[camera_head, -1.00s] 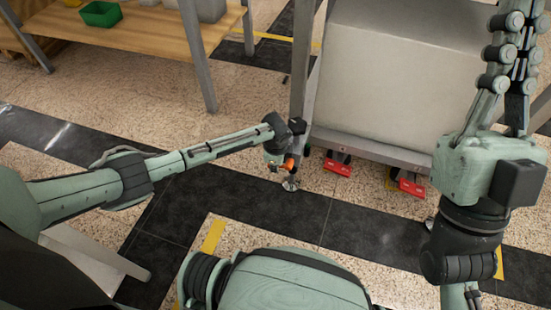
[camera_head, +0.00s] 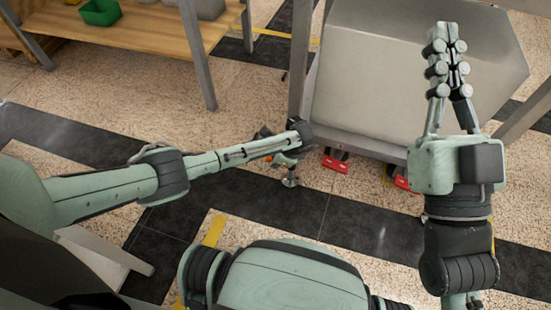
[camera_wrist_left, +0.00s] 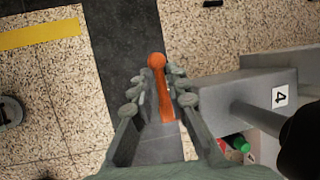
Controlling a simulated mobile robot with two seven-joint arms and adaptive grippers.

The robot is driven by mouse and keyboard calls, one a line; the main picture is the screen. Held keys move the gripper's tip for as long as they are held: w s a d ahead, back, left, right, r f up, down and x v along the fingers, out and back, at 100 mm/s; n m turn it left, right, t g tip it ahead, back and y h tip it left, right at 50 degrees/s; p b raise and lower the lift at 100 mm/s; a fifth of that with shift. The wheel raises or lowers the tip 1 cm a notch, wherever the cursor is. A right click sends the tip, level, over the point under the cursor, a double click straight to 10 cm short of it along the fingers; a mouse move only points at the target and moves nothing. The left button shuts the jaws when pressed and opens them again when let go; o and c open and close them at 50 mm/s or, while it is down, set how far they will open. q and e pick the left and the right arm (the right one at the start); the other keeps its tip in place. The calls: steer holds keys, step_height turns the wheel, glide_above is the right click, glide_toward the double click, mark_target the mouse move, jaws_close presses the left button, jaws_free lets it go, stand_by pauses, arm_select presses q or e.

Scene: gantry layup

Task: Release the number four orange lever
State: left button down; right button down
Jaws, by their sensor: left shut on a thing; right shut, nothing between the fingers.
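The orange lever (camera_wrist_left: 157,61) has a round knob and a straight shaft. It stands between the fingers of my left gripper (camera_wrist_left: 159,95) in the left wrist view, and the gripper is shut on it. In the head view, a small bit of the orange lever (camera_head: 268,157) shows by the foot of the grey post, partly hidden by my left wrist. My right gripper (camera_head: 447,35) is shut and empty, raised in front of the grey box-like unit.
A large grey box-like unit (camera_head: 410,75) stands beyond my arms, with red pedal-like parts (camera_head: 335,160) along its low edge. A wooden bench (camera_head: 150,32) with a green bin (camera_head: 100,12) is at the upper left. Open floor lies between.

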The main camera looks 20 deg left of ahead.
arm_select(q)
steer(key=shift+a, duration=0.15)
steer(key=c, duration=1.8)
jaws_free()
steer(key=shift+c, duration=0.2)
steer(key=v, duration=1.2)
